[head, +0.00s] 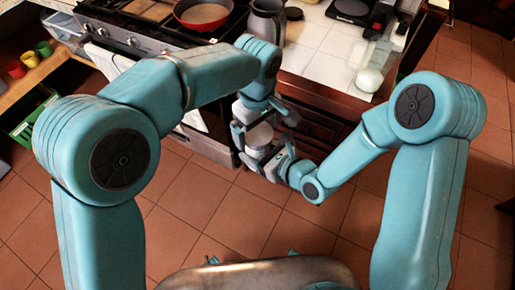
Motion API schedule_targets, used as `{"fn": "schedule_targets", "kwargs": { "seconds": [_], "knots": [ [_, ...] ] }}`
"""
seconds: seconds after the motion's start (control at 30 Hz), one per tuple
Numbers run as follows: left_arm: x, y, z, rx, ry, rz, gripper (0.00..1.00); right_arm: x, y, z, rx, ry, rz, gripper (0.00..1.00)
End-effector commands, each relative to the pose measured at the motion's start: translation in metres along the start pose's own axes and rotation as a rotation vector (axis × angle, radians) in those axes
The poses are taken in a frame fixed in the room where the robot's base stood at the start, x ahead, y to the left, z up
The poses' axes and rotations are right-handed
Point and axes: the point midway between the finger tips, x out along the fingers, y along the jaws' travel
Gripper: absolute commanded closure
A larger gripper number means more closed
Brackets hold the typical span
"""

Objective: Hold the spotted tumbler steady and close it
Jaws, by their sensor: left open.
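The spotted tumbler (260,136) is a small pale grey cylinder, upright in front of the counter, in the air above the floor. Its spots are too small to make out. My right gripper (268,163) is around its lower part and appears shut on it, the tumbler having no other support. My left gripper (262,117) points down just above the tumbler's top, its fingers apart. I cannot tell whether the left fingers touch the tumbler, or whether its lid is on.
A stove with a red pan (203,14) and a grey jug (266,22) are at the back. The white counter (318,62) holds a round white object (368,79) and a black scale-like item (350,10). A shelf with colourful cups (30,58) is at left. Tiled floor is open.

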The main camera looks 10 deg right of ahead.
Motion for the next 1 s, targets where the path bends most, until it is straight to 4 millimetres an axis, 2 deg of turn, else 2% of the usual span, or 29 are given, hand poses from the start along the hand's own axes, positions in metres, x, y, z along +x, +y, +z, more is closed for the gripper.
{"fn": "schedule_targets", "kwargs": {
  "seconds": [0.17, 0.3, 0.33, 0.47, 0.53, 0.8, 0.9, 1.0],
  "knots": [
    [-0.0002, 0.0, 0.0, 0.0, 0.0, 0.0, 0.0, 0.0, -0.0003, 0.001, -0.001, -0.003, -0.001, 1.0],
    [-0.0003, 0.0, 0.0001, 0.0, 0.0, 0.0, 0.46, 0.0, -0.0004, 0.001, -0.001, -0.003, -0.001, 1.0],
    [-0.0003, 0.0, 0.0001, 0.0, 0.0, 0.0, 0.53, 0.0, -0.0004, 0.001, -0.001, -0.003, -0.001, 1.0],
    [-0.0003, -0.0001, 0.0001, 0.02, 0.0, -0.001, 0.54, 0.0, -0.0005, 0.001, -0.001, -0.003, -0.001, 1.0],
    [-0.0003, -0.0001, 0.0001, 0.093, 0.0, -0.001, 0.54, 0.0, -0.0006, 0.001, 0.0, -0.003, -0.002, 1.0],
    [0.0001, -0.0004, 0.0, 0.662, -0.001, -0.001, 0.54, 0.0, -0.0008, 0.0009, 0.0, -0.002, -0.002, 1.0],
    [0.0002, -0.0005, -0.0001, 0.804, -0.001, -0.001, 0.54, 0.0, -0.0009, 0.0008, 0.001, -0.002, -0.003, 1.0],
    [0.0002, -0.0006, -0.0001, 0.872, -0.001, -0.002, 0.54, 0.0, -0.001, 0.0008, 0.001, -0.002, -0.003, 1.0]
  ]
}}
